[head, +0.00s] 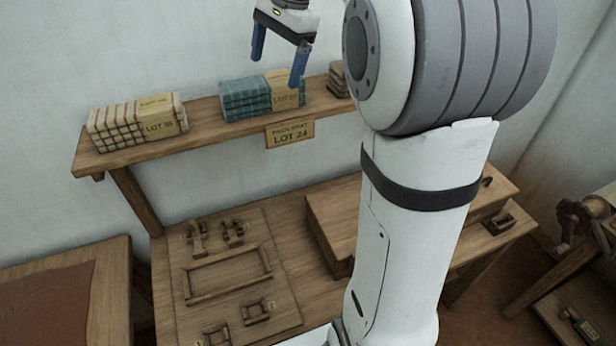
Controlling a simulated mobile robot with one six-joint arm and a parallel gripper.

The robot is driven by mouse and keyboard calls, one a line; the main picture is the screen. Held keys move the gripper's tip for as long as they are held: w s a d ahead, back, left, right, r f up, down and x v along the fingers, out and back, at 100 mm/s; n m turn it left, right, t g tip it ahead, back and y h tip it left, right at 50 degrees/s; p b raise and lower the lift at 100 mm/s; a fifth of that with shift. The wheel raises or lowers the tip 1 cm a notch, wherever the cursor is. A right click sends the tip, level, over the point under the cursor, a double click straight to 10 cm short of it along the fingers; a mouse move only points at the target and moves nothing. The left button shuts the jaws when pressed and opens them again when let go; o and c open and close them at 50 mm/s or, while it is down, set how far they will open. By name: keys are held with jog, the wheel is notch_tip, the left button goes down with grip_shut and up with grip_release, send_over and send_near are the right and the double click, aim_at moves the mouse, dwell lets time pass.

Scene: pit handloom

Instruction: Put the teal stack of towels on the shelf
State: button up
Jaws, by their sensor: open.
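The teal stack of towels (243,100) lies on the wooden shelf (205,127), with a yellow paper band around it on the right. The band carries lot lettering, partly covered by my gripper. My gripper (278,68) is above and in front of the stack in the picture, with its two blue fingers spread apart, pointing down and empty. One fingertip overlaps the band in the view; I cannot tell whether it touches. My arm hides part of the shelf's right end.
A cream checked stack (125,122) sits at the shelf's left, and a brown stack (340,84) sits at its right, partly behind my arm. A "LOT 24" sign (290,133) hangs on the shelf's front edge. Below is a workbench (290,215) with wooden frames and a box.

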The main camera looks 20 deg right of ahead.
jog(key=s+a+f+n+t+h, duration=0.1)
jog(key=s+f+n, duration=0.5)
jog(key=s, duration=0.5)
jog(key=s+a+f+n+t+h, duration=0.1)
jog(key=s+f+n, duration=0.6)
jog(key=s+f, duration=0.2)
jog(key=shift+s+a+t+h, duration=0.15)
jog(key=shift+s+t+h, duration=0.25)
jog(key=shift+s, duration=0.75)
notch_tip(320, 180, down, 4)
jog(key=b, duration=0.3)
jog(key=shift+w, duration=0.1)
